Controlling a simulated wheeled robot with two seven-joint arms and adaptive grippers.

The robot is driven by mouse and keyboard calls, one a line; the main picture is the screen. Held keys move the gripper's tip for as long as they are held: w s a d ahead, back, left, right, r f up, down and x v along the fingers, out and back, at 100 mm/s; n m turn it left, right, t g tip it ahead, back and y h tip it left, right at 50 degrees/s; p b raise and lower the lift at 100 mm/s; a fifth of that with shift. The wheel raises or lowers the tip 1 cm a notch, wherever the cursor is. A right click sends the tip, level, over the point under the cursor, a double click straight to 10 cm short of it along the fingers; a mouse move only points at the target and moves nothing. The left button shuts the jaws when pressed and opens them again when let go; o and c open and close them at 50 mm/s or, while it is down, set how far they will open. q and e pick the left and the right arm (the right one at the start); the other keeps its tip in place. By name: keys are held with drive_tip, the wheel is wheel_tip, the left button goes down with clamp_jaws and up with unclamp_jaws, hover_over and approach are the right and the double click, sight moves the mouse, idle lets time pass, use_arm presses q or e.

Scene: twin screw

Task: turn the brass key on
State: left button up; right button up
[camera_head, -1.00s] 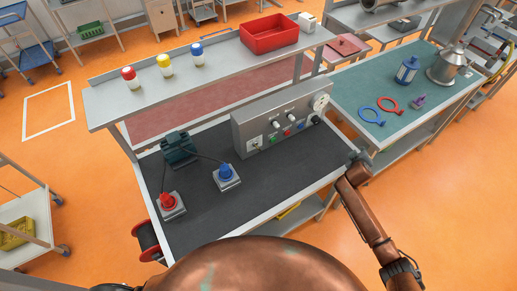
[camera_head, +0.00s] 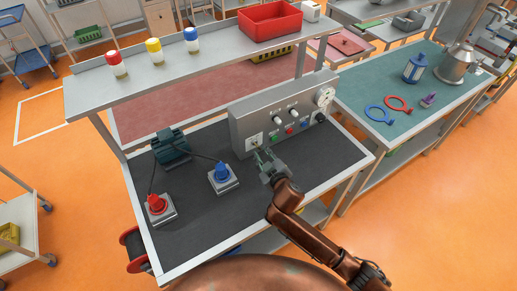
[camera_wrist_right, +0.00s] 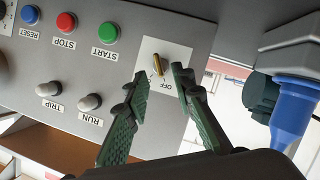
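The brass key (camera_wrist_right: 158,66) stands out from a white plate (camera_wrist_right: 165,90) marked OFF on the grey control box, in the right wrist view. In the head view the plate (camera_head: 255,140) is at the left end of the box's front. My right gripper (camera_wrist_right: 160,76) has its two green fingers apart, one on each side of the key in that picture. I cannot tell whether they touch it. In the head view the right gripper (camera_head: 260,156) is just in front of the plate, and the key is too small to make out. My left gripper is not in view.
The control box (camera_head: 280,112) also carries coloured buttons and metal switches beside the key. A blue knob on a base (camera_head: 222,177), a red knob on a base (camera_head: 157,207) and a dark green motor (camera_head: 171,148) stand on the dark bench mat. A shelf (camera_head: 215,68) runs behind.

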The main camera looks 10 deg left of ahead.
sight(259, 148)
drive_tip(key=x, duration=0.4)
drive_tip(key=shift+w+a+f, duration=0.15)
drive_tip(key=shift+w+f, duration=0.05)
drive_tip(key=shift+w, duration=0.15)
clamp_jaws()
